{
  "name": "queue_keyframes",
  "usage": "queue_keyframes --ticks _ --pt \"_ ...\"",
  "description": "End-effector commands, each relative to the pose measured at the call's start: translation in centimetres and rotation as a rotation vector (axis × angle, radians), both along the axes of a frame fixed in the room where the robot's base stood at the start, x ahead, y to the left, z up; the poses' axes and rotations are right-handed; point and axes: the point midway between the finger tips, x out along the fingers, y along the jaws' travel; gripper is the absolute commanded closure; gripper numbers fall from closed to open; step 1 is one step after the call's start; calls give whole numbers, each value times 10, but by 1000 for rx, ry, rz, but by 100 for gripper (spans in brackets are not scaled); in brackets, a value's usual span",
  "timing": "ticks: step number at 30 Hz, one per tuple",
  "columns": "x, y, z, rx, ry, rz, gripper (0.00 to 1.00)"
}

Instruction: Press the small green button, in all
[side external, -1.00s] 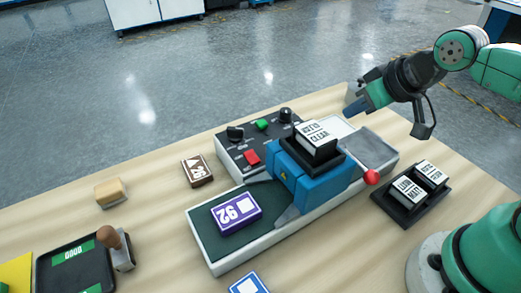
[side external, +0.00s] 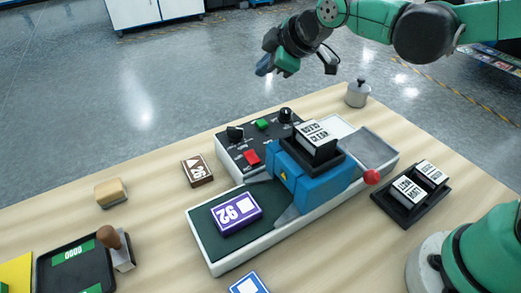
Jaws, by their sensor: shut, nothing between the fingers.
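The small green button (side external: 262,124) sits on the dark control panel (side external: 232,153) at the back of the laminating machine, between two black knobs. A red button (side external: 252,157) is nearer the front of the same panel. My gripper (side external: 264,66) is shut and empty. It is in the air above and behind the panel, apart from the green button. Nothing covers the green button in this view.
The blue roller block (side external: 318,186) with a labelled cartridge on top stands right of the panel. A red-knobbed lever (side external: 371,177) sticks out at its right. A purple block (side external: 236,213) lies on the machine's bed. A metal pot (side external: 358,93) stands at the back edge.

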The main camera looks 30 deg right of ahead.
Motion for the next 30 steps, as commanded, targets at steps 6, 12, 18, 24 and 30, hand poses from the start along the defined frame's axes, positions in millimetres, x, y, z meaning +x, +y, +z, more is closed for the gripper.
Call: queue_keyframes --ticks 6,12,18,24,30 --pt "0 0 -2 1 1 -2 100" --pt "0 0 -21 1 1 -3 100" --pt "1 0 -50 1 1 -3 100" --pt "0 0 -74 1 1 -3 100" --pt "0 0 -86 1 1 -3 100"
